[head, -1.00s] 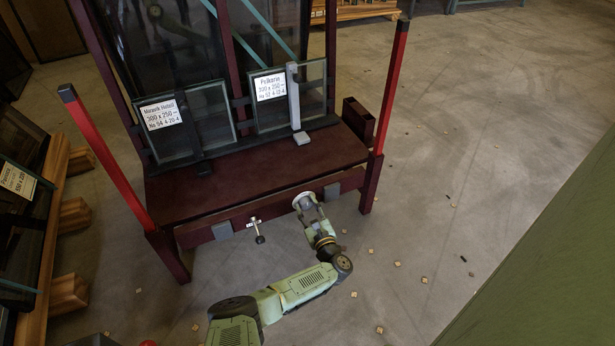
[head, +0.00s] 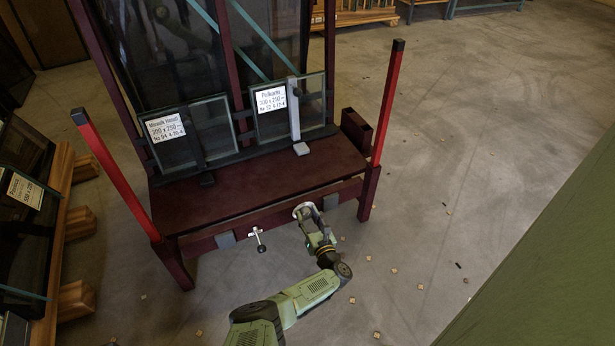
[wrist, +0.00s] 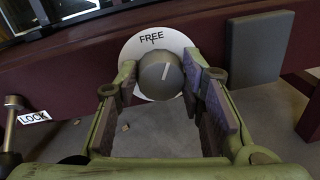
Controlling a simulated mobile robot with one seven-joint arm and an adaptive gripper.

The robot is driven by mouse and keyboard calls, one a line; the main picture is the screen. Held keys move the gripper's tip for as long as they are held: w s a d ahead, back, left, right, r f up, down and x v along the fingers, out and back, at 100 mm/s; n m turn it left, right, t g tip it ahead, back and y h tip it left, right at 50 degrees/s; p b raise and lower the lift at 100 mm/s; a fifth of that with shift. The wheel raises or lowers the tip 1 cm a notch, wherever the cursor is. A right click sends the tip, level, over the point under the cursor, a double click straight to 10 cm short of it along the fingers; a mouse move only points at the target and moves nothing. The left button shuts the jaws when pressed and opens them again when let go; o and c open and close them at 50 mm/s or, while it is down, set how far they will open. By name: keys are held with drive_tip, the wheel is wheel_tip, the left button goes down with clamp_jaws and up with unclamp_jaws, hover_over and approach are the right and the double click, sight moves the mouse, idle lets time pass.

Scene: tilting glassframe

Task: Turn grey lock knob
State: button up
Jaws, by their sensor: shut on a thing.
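The grey lock knob (wrist: 161,75) sits on a round white dial plate (wrist: 142,50) marked "FREE", on the dark red front rail of the frame. A pale pointer line on the knob leans slightly right of upright. My gripper (wrist: 164,85) is shut on the knob, with one finger on each side of it in the wrist view. In the head view my gripper (head: 308,216) reaches the rail from the front, and the knob is mostly hidden behind it.
A small lever (head: 258,240) with a dark ball end sticks out left of my gripper; a "LOCK" label (wrist: 33,117) shows beside it. A grey pad (wrist: 259,47) is right of the dial. Red posts (head: 387,100) rise at the frame's corners. Two labelled glass panes (head: 287,112) lean above.

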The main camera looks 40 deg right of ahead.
drive_tip(key=m+p, duration=0.2)
drive_tip(key=m, duration=0.2)
drive_tip(key=shift+s+d+m, duration=0.1)
drive_tip(key=shift+m, duration=0.2)
drive_tip(key=m+p, duration=0.1)
drive_tip(key=m, duration=0.3)
drive_tip(key=shift+d+y, duration=0.1)
drive_tip(key=shift+y, duration=0.3)
drive_tip(key=m, duration=0.4)
drive_tip(key=shift+d+f+y+p, duration=0.1)
drive_tip(key=shift+f+y+p, duration=0.1)
drive_tip(key=shift+y+p, duration=0.15)
drive_tip(key=m, duration=0.4)
drive_tip(key=shift+f+m, duration=0.1)
drive_tip(key=shift+m, duration=0.3)
drive_tip(key=o, duration=1.1)
drive_tip(key=shift+o, duration=0.2)
